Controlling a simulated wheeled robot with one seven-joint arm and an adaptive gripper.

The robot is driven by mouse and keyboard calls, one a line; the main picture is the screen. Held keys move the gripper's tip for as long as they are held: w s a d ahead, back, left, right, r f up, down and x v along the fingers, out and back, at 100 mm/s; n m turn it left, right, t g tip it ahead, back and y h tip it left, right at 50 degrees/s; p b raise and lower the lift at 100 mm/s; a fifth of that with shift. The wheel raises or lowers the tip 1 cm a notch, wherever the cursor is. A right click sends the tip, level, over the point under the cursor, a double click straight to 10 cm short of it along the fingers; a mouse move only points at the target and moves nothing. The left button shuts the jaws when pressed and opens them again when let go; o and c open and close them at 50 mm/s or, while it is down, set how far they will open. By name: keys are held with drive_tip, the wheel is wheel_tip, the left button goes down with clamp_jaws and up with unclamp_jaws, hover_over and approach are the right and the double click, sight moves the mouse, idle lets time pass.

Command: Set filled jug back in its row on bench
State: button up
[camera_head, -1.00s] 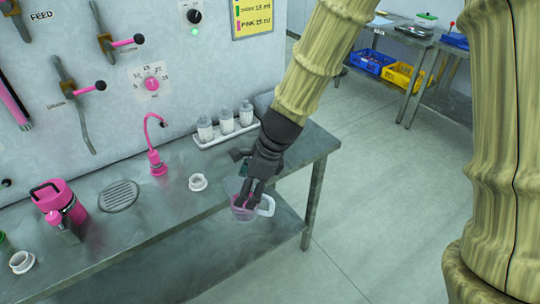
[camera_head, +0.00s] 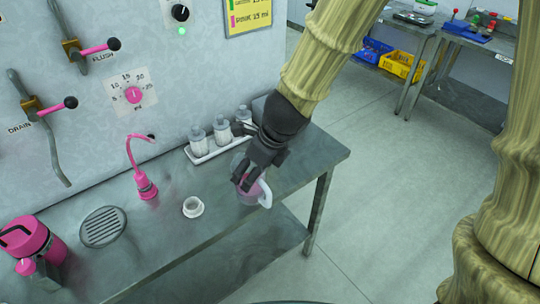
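A clear jug with pink contents (camera_head: 252,194) and a pale handle is at the front right of the steel bench (camera_head: 165,240). My gripper (camera_head: 246,183) reaches down from above, its dark fingers closed on the jug's upper part. The jug looks close to upright. I cannot tell whether its base touches the bench. My fingers hide part of its rim and left side.
A white tray (camera_head: 205,157) with three pale bottles stands against the wall, behind the jug. A small white cup-like ring (camera_head: 193,207) is left of the jug. A pink spout (camera_head: 146,186), a round drain (camera_head: 103,226) and a pink canister (camera_head: 32,244) stand further left.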

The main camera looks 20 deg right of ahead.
drive_tip(key=w+d+f+p, duration=0.4)
drive_tip(key=w+d, duration=0.6)
drive_tip(key=w, duration=0.1)
drive_tip(key=shift+d+f, duration=0.25)
drive_tip(key=shift+f, duration=0.1)
drive_tip(key=shift+f, duration=0.1)
drive_tip(key=o, duration=1.7)
